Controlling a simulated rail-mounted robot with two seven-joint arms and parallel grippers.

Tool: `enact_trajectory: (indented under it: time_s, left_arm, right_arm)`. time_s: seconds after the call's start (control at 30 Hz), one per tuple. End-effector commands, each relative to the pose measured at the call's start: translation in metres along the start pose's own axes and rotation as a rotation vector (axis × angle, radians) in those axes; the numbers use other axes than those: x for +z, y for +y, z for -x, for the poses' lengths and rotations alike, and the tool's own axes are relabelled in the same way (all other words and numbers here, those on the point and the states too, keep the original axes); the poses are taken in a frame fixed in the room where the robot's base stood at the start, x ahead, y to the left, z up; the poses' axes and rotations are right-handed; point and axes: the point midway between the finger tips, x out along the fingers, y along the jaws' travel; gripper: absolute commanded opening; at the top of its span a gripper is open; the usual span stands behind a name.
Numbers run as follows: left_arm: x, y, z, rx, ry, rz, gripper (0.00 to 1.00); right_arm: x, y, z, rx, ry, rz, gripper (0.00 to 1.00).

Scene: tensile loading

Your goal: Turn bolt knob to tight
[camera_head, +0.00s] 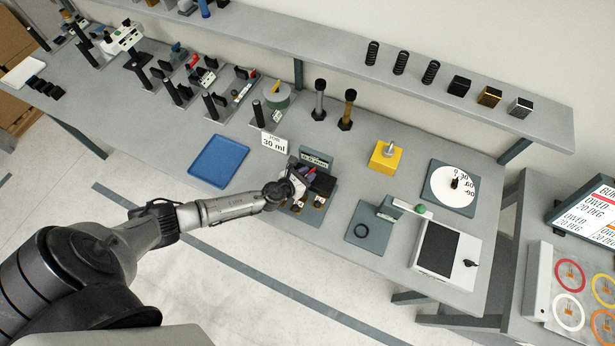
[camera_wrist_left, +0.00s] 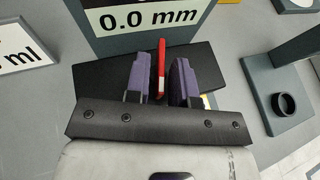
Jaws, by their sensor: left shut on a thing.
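My left gripper (camera_head: 305,177) is over the small device with a 0.0 mm sign (camera_head: 316,160) at the table's front edge. In the left wrist view its two purple fingers (camera_wrist_left: 160,78) stand on either side of an upright narrow red piece (camera_wrist_left: 161,66), with a black block behind. A yellow block (camera_head: 383,158) with a grey knob (camera_head: 390,148) and a white dial (camera_head: 453,188) with a black pointer stand to the right. My right gripper is not in view.
A blue tray (camera_head: 219,161) and a 30 ml sign (camera_head: 274,143) are left of the device. A grey stand (camera_head: 368,236) and a white scale-like device (camera_head: 440,252) are to its right. A shelf (camera_head: 340,52) with springs and blocks runs along the back.

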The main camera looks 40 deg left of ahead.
Motion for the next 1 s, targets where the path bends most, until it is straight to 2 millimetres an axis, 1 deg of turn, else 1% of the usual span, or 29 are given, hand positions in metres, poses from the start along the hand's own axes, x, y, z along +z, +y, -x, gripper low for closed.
enact_trajectory:
  time_s: [0.03,0.3,0.5,0.97,1.0]
  left_arm:
    - [-0.004,0.002,-0.001,-0.025,0.001,-0.015,0.00]
    - [-0.003,0.003,-0.001,-0.129,0.001,-0.056,0.00]
    - [-0.002,0.003,-0.001,-0.163,0.001,-0.068,0.00]
    - [-0.001,0.003,0.000,-0.171,0.001,-0.071,0.00]
    - [-0.001,0.003,0.000,-0.171,0.001,-0.071,0.24]
  right_arm:
    - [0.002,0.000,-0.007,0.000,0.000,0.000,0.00]
    - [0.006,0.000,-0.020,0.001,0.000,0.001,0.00]
    - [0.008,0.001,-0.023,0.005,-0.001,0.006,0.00]
    - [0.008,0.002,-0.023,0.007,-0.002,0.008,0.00]
    - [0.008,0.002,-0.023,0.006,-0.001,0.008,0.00]
